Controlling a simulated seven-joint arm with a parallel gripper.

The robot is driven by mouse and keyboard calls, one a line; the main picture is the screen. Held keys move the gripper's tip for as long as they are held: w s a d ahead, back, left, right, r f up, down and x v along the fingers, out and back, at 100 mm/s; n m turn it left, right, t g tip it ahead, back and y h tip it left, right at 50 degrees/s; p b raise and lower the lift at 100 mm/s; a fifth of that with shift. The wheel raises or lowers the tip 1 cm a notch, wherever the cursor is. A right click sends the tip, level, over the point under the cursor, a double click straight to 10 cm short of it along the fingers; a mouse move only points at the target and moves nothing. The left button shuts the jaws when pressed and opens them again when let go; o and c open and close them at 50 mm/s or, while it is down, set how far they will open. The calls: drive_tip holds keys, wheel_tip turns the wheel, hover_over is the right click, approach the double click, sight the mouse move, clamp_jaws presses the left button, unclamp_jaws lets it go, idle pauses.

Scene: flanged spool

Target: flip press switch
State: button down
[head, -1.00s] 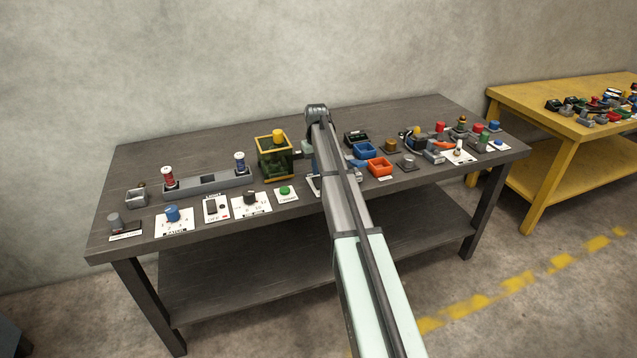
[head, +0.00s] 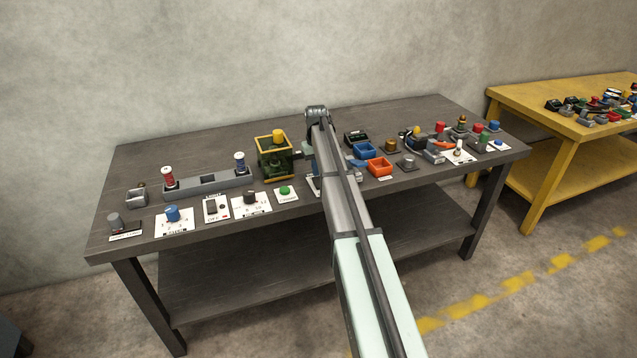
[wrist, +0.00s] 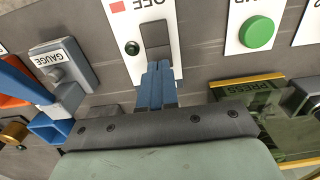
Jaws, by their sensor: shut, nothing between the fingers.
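The press switch, a dark grey rocker (wrist: 155,38), sits on a white plate marked OFF in the wrist view. A dark green lamp (wrist: 132,47) is beside it. My gripper (wrist: 158,66) has its blue fingers shut together with nothing between them. The fingertips overlap the near end of the rocker; I cannot tell if they touch it. The press (head: 277,157), a green and yellow box with a yellow knob on top, stands left of my arm in the head view; part of it shows in the wrist view (wrist: 250,95). My arm hides most of the switch plate (head: 314,185) there.
A green button (wrist: 257,33) on a white plate is right of the switch in the wrist view. A gauge block (wrist: 62,65) and a blue bin (wrist: 50,128) are on its left. Knobs, bins and other devices crowd both sides of the dark table (head: 130,165).

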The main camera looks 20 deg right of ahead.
sight(317, 179)
drive_tip(key=shift+f, duration=0.95)
idle(0.6)
drive_tip(key=shift+r, duration=3.55)
